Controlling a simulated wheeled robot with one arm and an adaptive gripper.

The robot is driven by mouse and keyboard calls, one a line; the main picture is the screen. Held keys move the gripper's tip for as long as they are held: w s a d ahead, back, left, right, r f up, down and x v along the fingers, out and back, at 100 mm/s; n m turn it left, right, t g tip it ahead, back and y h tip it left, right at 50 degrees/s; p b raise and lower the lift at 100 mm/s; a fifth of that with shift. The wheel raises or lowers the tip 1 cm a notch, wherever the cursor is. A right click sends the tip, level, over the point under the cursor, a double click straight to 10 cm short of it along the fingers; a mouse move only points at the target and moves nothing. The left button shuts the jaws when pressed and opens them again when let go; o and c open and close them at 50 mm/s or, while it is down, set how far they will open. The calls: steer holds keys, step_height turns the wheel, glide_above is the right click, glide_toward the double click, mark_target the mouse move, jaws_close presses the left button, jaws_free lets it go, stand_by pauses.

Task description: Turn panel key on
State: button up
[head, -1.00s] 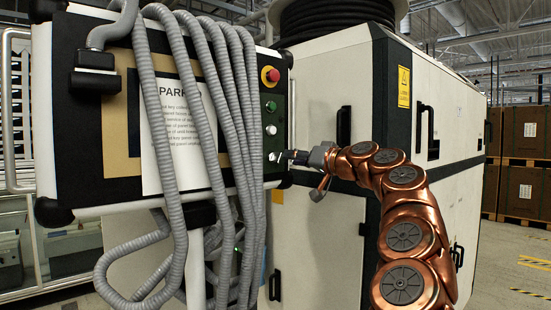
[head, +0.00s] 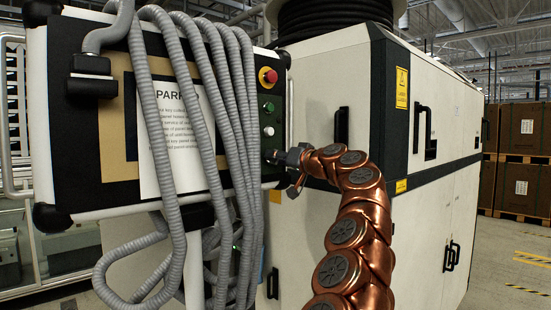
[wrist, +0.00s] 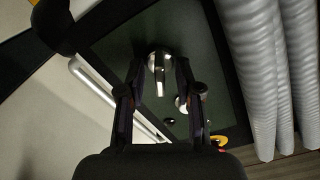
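The control panel (head: 118,170) stands at the left in the head view, with a column of controls on its right edge. In the wrist view the silvery panel key (wrist: 158,62) sticks out of the dark panel face (wrist: 205,45). My gripper (wrist: 160,68) points at the panel with one finger on each side of the key. The fingers look apart, with a small gap to the key on both sides. The key's exact angle is hard to tell.
Above the key are a white button (head: 269,131), a green button (head: 269,107) and a red emergency stop (head: 268,76). Grey hoses (head: 215,120) hang over the panel just left of the controls. A white cabinet (head: 325,240) stands behind my arm.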

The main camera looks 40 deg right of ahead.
steer(key=shift+c, duration=0.4)
jaws_close()
steer(key=shift+a+m, duration=0.1)
steer(key=shift+m, duration=0.3)
steer(key=shift+o, duration=0.4)
jaws_free()
steer(key=shift+w, duration=0.1)
